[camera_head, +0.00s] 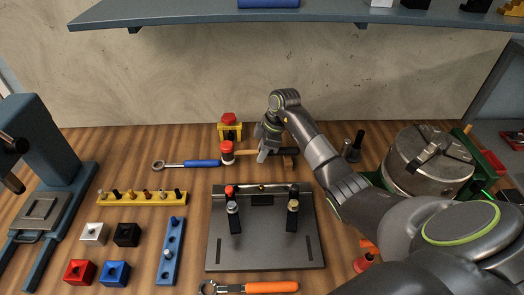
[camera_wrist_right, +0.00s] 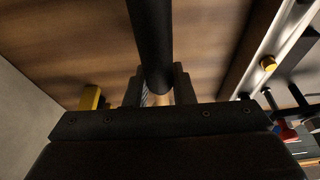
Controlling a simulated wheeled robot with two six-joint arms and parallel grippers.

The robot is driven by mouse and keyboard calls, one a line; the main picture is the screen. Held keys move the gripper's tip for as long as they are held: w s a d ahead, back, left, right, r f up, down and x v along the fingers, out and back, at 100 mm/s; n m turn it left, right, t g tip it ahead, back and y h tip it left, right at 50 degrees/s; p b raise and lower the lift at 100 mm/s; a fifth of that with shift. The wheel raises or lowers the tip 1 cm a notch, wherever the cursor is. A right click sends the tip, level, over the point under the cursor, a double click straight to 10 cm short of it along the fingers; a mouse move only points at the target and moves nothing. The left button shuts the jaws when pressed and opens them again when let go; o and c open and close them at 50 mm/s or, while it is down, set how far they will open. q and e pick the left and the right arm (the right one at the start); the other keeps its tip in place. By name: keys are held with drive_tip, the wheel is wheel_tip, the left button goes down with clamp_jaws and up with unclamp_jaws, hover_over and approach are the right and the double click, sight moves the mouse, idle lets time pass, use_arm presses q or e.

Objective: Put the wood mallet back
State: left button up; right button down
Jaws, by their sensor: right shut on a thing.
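My right gripper (camera_head: 263,154) is over the back of the bench, shut on the handle of a mallet-like tool. In the head view the tool's handle (camera_head: 277,152) lies crosswise, pale wood at the left and dark at the right. A red-and-white head (camera_head: 227,153) shows at its left end. In the right wrist view the black grip (camera_wrist_right: 151,45) runs down to the fingers (camera_wrist_right: 157,88), with a little pale wood between them. A small brown block (camera_head: 290,161) is at the handle's right end; whether they touch is unclear. My left gripper is out of view.
A yellow fixture with a red top (camera_head: 230,130) stands just behind the tool. A blue-handled wrench (camera_head: 188,163) lies to the left. A grey plate with clamps (camera_head: 262,252) is in front. A round metal chuck (camera_head: 427,162) is at the right. A shelf (camera_head: 200,14) overhangs the back.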

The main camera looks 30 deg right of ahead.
drive_tip(key=shift+f+b, duration=0.35)
drive_tip(key=shift+f, duration=0.6)
drive_tip(key=c, duration=1.1)
unclamp_jaws()
drive_tip(key=shift+c, duration=0.2)
drive_tip(key=b+v, duration=0.1)
drive_tip(key=v, duration=0.9)
drive_tip(key=shift+d+r+b, duration=0.15)
drive_tip(key=shift+r+b, duration=0.05)
drive_tip(key=shift+b, duration=0.2)
drive_tip(key=p+v, duration=0.2)
drive_tip(key=v, duration=0.5)
drive_tip(key=shift+p, duration=0.3)
drive_tip(key=shift+f, duration=0.1)
